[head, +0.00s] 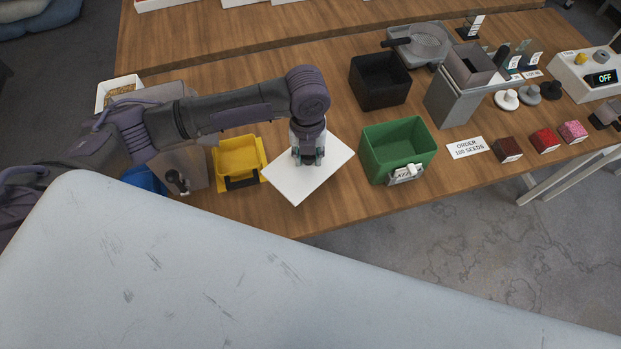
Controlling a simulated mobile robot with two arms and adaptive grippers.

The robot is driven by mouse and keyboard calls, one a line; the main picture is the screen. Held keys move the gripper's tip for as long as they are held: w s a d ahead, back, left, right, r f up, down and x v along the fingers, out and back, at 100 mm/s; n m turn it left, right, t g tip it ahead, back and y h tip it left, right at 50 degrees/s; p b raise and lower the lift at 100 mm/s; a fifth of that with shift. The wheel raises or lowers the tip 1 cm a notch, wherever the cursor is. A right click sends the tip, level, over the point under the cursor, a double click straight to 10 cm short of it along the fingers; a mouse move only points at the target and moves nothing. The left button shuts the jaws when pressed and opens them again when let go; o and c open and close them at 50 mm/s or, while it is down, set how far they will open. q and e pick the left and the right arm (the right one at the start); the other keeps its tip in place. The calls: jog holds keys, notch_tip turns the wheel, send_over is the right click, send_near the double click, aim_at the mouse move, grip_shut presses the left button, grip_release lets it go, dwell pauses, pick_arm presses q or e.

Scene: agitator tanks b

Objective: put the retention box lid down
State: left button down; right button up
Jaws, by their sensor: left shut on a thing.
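The retention box lid looks to be the flat white square panel (288,185) near the front edge of the table, set at an angle to that edge. My left gripper (308,160) points down over its far middle part and is shut on it. The fingers hide the spot where they grip. I cannot tell whether the panel rests on the wood or hangs a little above it. My right gripper is not in the head view.
A yellow tray (240,157) lies close left of the panel and an open green bin (371,165) close right. Behind are a black bin (380,92) and a grey box stand (452,105). Bare wooden table (300,218) shows in front of the panel.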

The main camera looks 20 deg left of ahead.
pick_arm(q)
jog(key=m, duration=0.3)
jog(key=shift+w+d+f+p, duration=0.1)
jog(key=shift+w+f+p, duration=0.1)
jog(key=shift+p, duration=0.2)
jog(key=shift+d+f+m, duration=0.1)
jog(key=shift+f+m, duration=0.2)
jog(key=shift+m, duration=0.8)
jog(key=shift+f, duration=0.35)
notch_tip(320, 180, down, 10)
jog(key=b, duration=1)
jog(key=shift+r, duration=0.2)
jog(key=shift+w+r, duration=0.1)
jog(key=shift+r, duration=0.05)
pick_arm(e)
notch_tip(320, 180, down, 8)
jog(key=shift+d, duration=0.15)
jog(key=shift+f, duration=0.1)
pick_arm(q)
jog(key=c, duration=0.8)
grip_release()
jog(key=shift+f, duration=0.2)
jog(key=shift+r, duration=0.15)
